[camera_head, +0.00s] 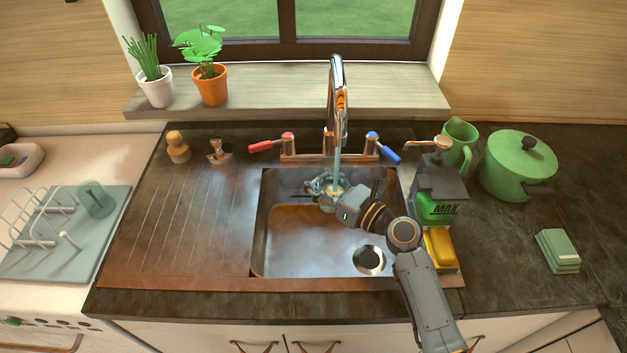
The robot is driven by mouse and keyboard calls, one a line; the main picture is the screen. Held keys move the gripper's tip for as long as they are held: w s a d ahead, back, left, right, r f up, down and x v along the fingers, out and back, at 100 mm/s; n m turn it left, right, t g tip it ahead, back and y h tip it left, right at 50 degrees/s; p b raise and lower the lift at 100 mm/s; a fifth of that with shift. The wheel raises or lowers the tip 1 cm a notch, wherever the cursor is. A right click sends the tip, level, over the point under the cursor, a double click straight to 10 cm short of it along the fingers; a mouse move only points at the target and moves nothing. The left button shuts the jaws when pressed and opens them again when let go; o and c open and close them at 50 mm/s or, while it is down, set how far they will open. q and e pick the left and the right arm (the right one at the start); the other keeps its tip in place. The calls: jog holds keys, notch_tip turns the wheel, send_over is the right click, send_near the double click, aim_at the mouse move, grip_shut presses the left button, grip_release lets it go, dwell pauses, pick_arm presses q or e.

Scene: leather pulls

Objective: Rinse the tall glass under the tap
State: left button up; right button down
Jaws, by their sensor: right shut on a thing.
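The tap (337,100) arches over the sink (300,250), and a thin pale stream runs down from its spout. My right gripper (328,190) is over the back of the basin, below the spout, and shut on a small see-through thing that looks like the tall glass (328,205). The fingers hide most of it, so its tilt is hard to tell. The stream comes down at or just beside it. The red lever (268,145) and the blue lever (385,150) flank the tap. My left gripper is not in view.
A soap dispenser (440,185) and yellow sponge (440,247) stand close right of my arm. A green pot (518,160) and jug (460,135) are farther right. The drainboard front is clear.

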jog(key=shift+s+d+r, duration=0.1)
jog(key=shift+d, duration=0.05)
jog(key=s+a+p, duration=0.3)
jog(key=s+a, duration=0.1)
jog(key=s, duration=0.2)
jog(key=shift+s+p, duration=0.25)
jog(key=shift+p, duration=0.1)
dwell(0.3)
